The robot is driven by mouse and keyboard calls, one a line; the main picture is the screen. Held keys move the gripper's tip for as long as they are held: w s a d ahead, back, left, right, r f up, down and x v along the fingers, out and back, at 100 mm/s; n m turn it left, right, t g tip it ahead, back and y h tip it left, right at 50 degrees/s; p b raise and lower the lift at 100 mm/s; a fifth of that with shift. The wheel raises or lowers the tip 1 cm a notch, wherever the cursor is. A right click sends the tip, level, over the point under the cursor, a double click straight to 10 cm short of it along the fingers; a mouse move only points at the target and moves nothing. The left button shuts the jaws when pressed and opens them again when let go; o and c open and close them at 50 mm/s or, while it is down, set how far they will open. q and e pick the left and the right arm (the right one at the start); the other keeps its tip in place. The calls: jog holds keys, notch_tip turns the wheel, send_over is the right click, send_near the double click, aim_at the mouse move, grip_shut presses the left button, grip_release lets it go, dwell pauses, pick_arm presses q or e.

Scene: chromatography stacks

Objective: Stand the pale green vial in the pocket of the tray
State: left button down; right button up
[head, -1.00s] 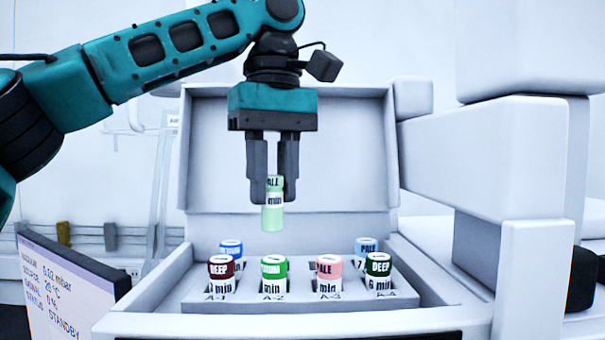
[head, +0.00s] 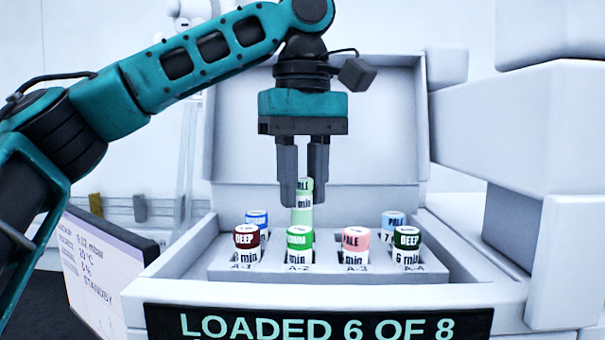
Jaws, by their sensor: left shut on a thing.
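My left gripper (head: 303,192) is shut on the pale green vial (head: 302,212) and holds it upright over the tray. The light grey tray (head: 330,271) sits in the open white case. The held vial shows just above and behind the green-capped vial (head: 299,241) at A-2, which hides its lower end. I cannot tell whether it touches a pocket. The back-row pockets in the middle are hidden behind the front vials. My right gripper is not in view.
The front row also holds a dark red vial (head: 246,242), a pink vial (head: 355,246) and a dark green vial (head: 406,244). Behind are a blue vial (head: 257,218) and a pale blue vial (head: 393,221). A raised lid (head: 390,130) stands behind. A front display (head: 318,325) reads LOADED 6 OF 8.

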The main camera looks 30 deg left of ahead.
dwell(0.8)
pick_arm(q)
jog(key=shift+f+b, duration=0.75)
jog(key=shift+f, duration=0.45)
jog(key=shift+f, duration=0.25)
jog(key=shift+f, duration=0.45)
jog(key=shift+c, duration=2)
grip_release()
